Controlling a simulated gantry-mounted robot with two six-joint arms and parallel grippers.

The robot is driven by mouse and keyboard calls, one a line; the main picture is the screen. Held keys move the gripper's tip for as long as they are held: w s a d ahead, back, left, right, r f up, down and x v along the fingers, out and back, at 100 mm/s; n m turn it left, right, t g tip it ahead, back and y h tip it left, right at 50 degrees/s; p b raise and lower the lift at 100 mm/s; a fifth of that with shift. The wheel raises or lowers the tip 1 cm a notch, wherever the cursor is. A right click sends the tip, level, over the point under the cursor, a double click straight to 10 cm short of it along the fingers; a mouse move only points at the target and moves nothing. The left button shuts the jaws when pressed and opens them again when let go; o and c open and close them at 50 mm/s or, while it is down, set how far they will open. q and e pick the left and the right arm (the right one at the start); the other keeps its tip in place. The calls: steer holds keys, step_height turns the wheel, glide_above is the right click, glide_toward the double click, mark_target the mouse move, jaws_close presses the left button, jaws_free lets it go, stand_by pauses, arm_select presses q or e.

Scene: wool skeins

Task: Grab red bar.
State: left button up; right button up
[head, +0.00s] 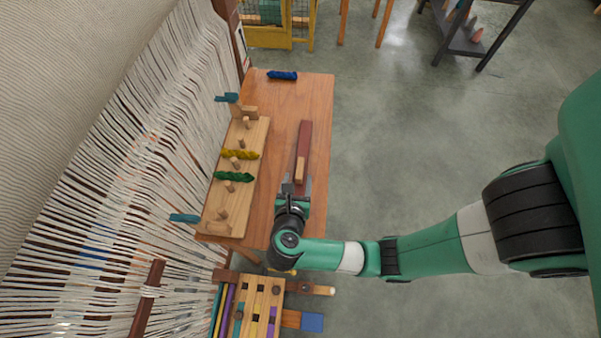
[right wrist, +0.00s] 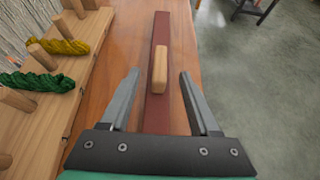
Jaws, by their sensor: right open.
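The red bar (head: 304,138) is a long dark-red strip with a light wooden handle (head: 300,170) on top. It lies lengthwise on the wooden table. In the right wrist view the red bar (right wrist: 161,37) runs away from me, and its wooden handle (right wrist: 160,66) sits just beyond and between my fingertips. My right gripper (right wrist: 157,73) is open and empty, with one finger on each side of the bar. In the head view my right gripper (head: 296,185) is at the bar's near end and hides part of it. My left gripper is not in view.
A wooden peg rack (head: 254,135) with yellow (head: 240,154) and green skeins (head: 234,177) stands left of the bar. A blue skein (head: 282,75) lies at the table's far end. The loom's white threads (head: 130,130) are at the left. The table (head: 318,95) is clear around the bar's far end.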

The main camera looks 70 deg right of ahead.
mark_target(300, 169)
steer(key=b+x, duration=0.1)
steer(key=x, duration=0.5)
steer(key=shift+d+f, duration=0.15)
steer(key=shift+d, duration=0.25)
jaws_close()
